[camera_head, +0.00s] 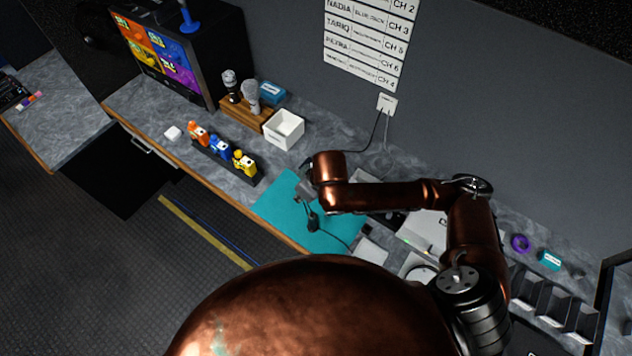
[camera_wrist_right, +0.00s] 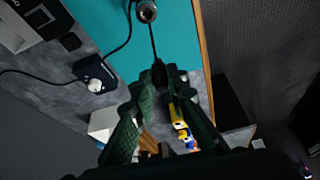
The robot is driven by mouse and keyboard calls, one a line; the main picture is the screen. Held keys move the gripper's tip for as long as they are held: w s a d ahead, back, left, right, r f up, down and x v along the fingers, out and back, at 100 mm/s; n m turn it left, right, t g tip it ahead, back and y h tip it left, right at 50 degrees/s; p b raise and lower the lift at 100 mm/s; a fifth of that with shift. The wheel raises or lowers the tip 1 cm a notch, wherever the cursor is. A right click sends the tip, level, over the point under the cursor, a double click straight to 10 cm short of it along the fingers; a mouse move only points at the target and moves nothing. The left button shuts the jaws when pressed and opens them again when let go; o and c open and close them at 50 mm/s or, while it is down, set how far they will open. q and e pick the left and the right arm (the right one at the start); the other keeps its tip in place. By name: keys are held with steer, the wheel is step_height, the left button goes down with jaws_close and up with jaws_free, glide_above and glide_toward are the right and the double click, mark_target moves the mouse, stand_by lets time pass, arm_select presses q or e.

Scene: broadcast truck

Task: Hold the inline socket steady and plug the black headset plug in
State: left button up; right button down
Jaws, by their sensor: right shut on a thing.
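My right gripper (camera_wrist_right: 160,78) is shut on the black headset plug (camera_wrist_right: 158,70), mostly hidden between the fingertips. A thin dark line runs from the fingertips toward a round grey-rimmed piece (camera_wrist_right: 147,12), probably the inline socket, over the teal mat (camera_wrist_right: 182,38). I cannot tell whether plug and socket touch. In the head view my right gripper (camera_head: 305,197) is over the mat (camera_head: 275,207), partly hidden by its arm. A small black piece (camera_head: 313,222) with a cable shows beside it; I cannot tell which part it is. My left gripper is out of view.
A black box with a white knob (camera_wrist_right: 95,78) stands beside the mat. Orange, blue and yellow packs (camera_head: 220,148) stand in a rack left of it, near a white bin (camera_head: 284,129) and microphones (camera_head: 250,96). The counter's front edge borders the mat.

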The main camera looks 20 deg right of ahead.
arm_select(q)
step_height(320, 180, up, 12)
steer(key=p, duration=1)
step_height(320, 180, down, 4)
steer(key=b, duration=0.4)
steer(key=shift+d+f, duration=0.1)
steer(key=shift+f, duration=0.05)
arm_select(e)
steer(key=s+d+n, duration=0.1)
steer(key=s+d+r+n+y, duration=0.1)
steer(key=s+r+n, duration=0.1)
steer(key=s+n, duration=0.1)
steer(key=shift+d+r+g, duration=0.15)
steer(key=shift+d+g, duration=0.25)
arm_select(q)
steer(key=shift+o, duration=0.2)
